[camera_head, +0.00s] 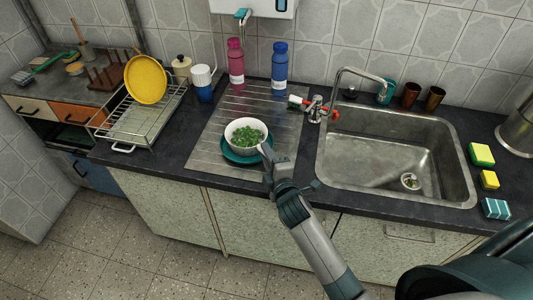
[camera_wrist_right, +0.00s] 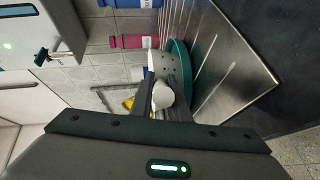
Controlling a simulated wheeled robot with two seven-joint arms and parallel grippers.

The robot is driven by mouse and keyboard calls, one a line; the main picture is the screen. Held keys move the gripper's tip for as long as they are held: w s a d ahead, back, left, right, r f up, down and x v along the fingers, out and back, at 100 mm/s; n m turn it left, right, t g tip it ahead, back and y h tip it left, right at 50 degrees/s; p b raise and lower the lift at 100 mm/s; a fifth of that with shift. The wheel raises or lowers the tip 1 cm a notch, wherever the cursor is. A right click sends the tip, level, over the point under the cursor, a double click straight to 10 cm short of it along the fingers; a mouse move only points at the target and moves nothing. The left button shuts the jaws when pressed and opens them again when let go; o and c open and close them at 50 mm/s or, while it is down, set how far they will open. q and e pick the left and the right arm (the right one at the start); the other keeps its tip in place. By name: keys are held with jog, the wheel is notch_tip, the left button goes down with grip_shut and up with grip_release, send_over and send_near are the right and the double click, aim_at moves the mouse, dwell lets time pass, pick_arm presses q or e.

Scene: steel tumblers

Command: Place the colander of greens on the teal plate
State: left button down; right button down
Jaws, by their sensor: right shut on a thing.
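The white colander (camera_head: 257,124) of chopped greens (camera_head: 246,137) is upright over the teal plate (camera_head: 230,156) on the steel drainboard. In the head view the plate's rim shows below and to the left of it. In the right wrist view the pierced side of the colander (camera_wrist_right: 180,68) is close against the teal plate (camera_wrist_right: 190,85); I cannot tell whether its base touches. My right gripper (camera_head: 267,152) is shut on the colander's near right side. The fingers (camera_wrist_right: 158,97) also show in the right wrist view. My left gripper is out of view.
A pink bottle (camera_head: 236,62) and a blue bottle (camera_head: 279,63) stand behind on the drainboard (camera_head: 215,123). A dish rack (camera_head: 127,140) with a yellow plate (camera_head: 146,79) is left. The sink (camera_head: 365,148) and sponges (camera_head: 481,155) are right.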

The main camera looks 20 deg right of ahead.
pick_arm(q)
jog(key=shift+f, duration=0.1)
pick_arm(e)
jog(key=c, duration=1.7)
grip_release()
jog(key=shift+r, duration=0.1)
